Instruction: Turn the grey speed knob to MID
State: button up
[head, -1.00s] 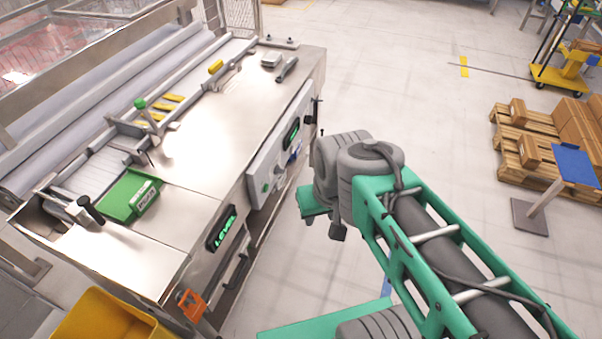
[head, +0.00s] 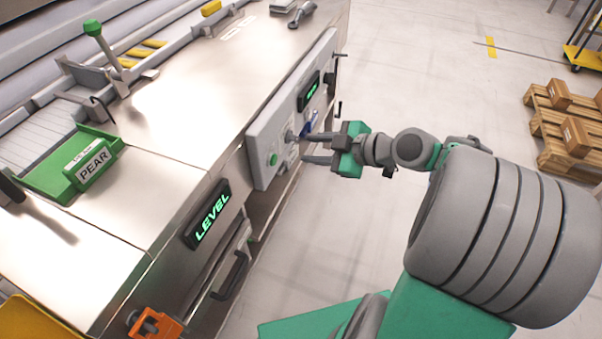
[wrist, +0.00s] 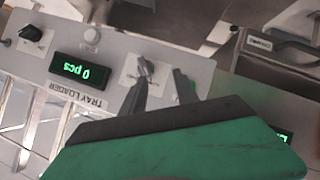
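The grey speed knob (head: 289,136) is on the front control panel (head: 262,135) of the steel machine, between a green button (head: 272,159) and a blue part. In the wrist view the panel appears upside down, and the grey knob (wrist: 147,66) sits on a pale label just past one fingertip. The label is too small to read, so I cannot tell the knob's setting. My gripper (head: 308,148) is open and empty in front of the panel, with its fingers pointing at it. In the wrist view its two fingers (wrist: 160,88) are apart; whether they touch the knob is unclear.
The panel also has a green-lit display (wrist: 75,70) reading "0 pcs" and a black knob (wrist: 32,33). A "LEVEL" display (head: 208,215) and a drawer handle (head: 231,275) are nearer me. Floor right of the machine is clear up to the pallets (head: 560,125).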

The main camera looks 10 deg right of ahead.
aim_at(297, 139)
jog(key=w+f+b, duration=0.1)
jog(key=w, duration=0.1)
jog(key=w+a+n+t+y+b, duration=0.1)
jog(key=w, duration=0.1)
jog(key=w+f+n+t+b, duration=0.1)
jog(key=w, duration=0.1)
jog(key=shift+w+a+f, duration=0.1)
jog(key=shift+a+f, duration=0.2)
jog(key=shift+c, duration=0.3)
grip_shut()
